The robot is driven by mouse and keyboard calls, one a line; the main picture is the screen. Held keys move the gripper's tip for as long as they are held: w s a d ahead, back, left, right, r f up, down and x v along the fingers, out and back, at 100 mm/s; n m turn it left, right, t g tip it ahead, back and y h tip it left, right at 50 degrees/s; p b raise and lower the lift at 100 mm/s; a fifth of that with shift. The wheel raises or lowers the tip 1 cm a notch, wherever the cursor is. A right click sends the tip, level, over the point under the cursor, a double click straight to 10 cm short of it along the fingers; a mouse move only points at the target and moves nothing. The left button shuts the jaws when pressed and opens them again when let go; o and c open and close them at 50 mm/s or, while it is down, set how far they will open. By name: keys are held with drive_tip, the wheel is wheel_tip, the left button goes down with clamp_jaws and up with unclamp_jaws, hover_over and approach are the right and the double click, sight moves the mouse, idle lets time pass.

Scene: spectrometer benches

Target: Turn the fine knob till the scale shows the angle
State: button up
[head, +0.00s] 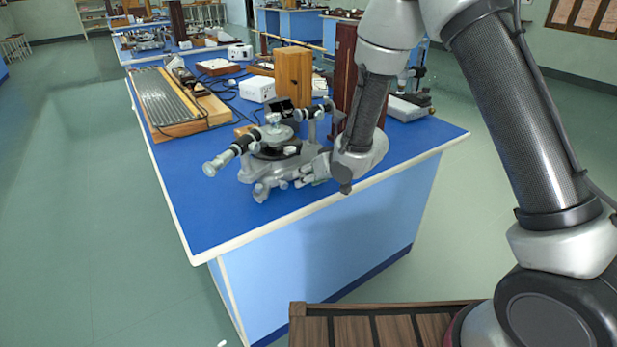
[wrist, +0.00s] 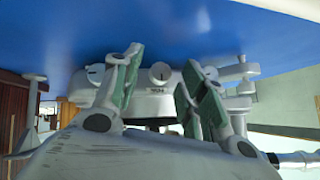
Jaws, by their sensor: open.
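The grey spectrometer (head: 262,172) stands near the front edge of the blue bench, its telescope tube pointing left. In the wrist view a small round pale knob (wrist: 160,72) with a dark mark shows on its body. A small scale window (wrist: 157,90) sits just beside the knob; its figures are too small to read. My gripper (wrist: 163,64) is open, with one green-padded finger on either side of the knob and gaps between. In the head view my gripper (head: 308,176) is low at the spectrometer's right side, and the knob cannot be made out there.
On the blue bench (head: 200,215) a wooden box (head: 293,75), a dark red upright box (head: 345,65) and a white box (head: 257,90) stand behind the spectrometer. A ribbed board (head: 168,97) lies at left, another instrument (head: 408,106) at right. The bench's front left is clear.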

drive_tip(key=shift+c, duration=0.2)
clamp_jaws()
drive_tip(key=shift+a, duration=0.1)
drive_tip(key=shift+s+a+n+t+h, duration=0.15)
drive_tip(key=shift+n+t+h, duration=0.2)
drive_tip(key=shift+h, duration=0.25)
drive_tip(key=n+t+h, duration=0.2)
drive_tip(key=shift+s+a+h, duration=0.15)
drive_tip(key=shift+a+h, duration=0.1)
drive_tip(key=shift+h, duration=0.15)
drive_tip(key=t+h, duration=0.1)
drive_tip(key=n+t+h, duration=0.2)
drive_tip(key=shift+s+a+f, duration=0.2)
drive_tip(key=shift+a, duration=0.05)
drive_tip(key=shift+n, duration=0.25)
